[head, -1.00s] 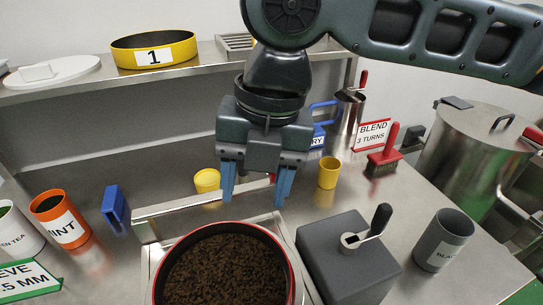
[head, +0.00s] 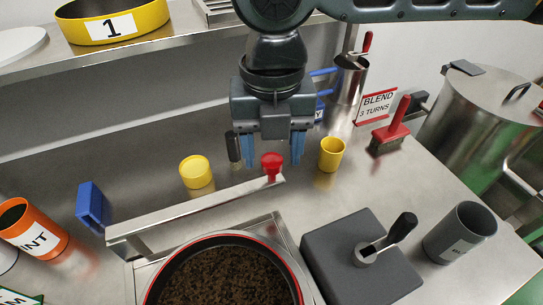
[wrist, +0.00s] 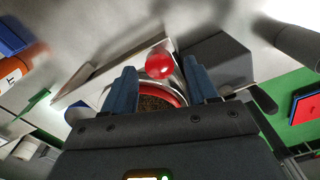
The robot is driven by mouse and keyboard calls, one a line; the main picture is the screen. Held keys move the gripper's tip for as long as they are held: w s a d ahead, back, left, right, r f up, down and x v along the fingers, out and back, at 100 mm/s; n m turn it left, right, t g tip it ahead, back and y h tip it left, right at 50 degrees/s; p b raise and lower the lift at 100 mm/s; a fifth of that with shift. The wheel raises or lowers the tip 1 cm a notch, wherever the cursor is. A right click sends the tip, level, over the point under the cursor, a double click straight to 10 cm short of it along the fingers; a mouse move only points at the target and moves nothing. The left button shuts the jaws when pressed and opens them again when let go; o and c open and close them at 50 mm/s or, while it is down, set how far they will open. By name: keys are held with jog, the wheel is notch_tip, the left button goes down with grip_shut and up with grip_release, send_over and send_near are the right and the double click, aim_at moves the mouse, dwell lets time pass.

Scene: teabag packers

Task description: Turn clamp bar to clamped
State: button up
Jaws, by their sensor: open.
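The clamp bar (head: 200,207) is a long metal bar behind the round sieve pan (head: 168,283), running from lower left to a red knob (head: 271,163) at its right end. The pan holds dark brown granules and has a red rim. My gripper (head: 273,163) is open with blue fingers pointing down, and in the head view the knob shows between the fingertips. In the wrist view the red knob (wrist: 159,65) lies between and just beyond the open fingers (wrist: 160,82). I cannot tell whether either finger touches it.
A grey block with a crank (head: 345,260) stands right of the pan, with a grey cup (head: 458,232) beyond it. Yellow cups (head: 331,155) (head: 196,173) stand behind the bar. A red brush (head: 391,128) and a blend sign (head: 376,107) are further right. An orange cup (head: 32,229) stands left.

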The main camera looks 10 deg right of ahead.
aim_at(272, 160)
jog(key=shift+f, duration=1.65)
grip_shut()
